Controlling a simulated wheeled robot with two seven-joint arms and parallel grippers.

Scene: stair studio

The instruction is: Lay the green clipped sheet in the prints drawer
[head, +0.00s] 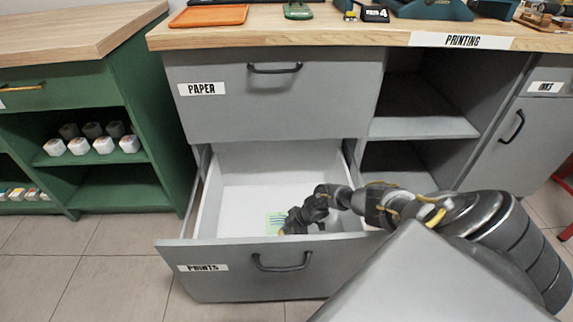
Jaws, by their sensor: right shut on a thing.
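The prints drawer (222,255) is the lower drawer of the grey cabinet, pulled out, with a "PRINTS" label and a black handle on its front. My right arm reaches over its right side. My right gripper (285,229) is down inside the drawer, shut on the green clipped sheet (273,222). A pale green patch of the sheet shows just left of the fingers; the rest of it is hidden by the gripper and the drawer front. I cannot tell whether the sheet touches the drawer floor. My left gripper is not in view.
The paper drawer (220,111) above is shut. The wooden worktop (330,30) holds an orange tray (209,15) and several tools. Open shelves (420,125) stand right of the drawers. A green shelf unit (125,187) with several white pots stands left. The drawer's white floor is mostly clear.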

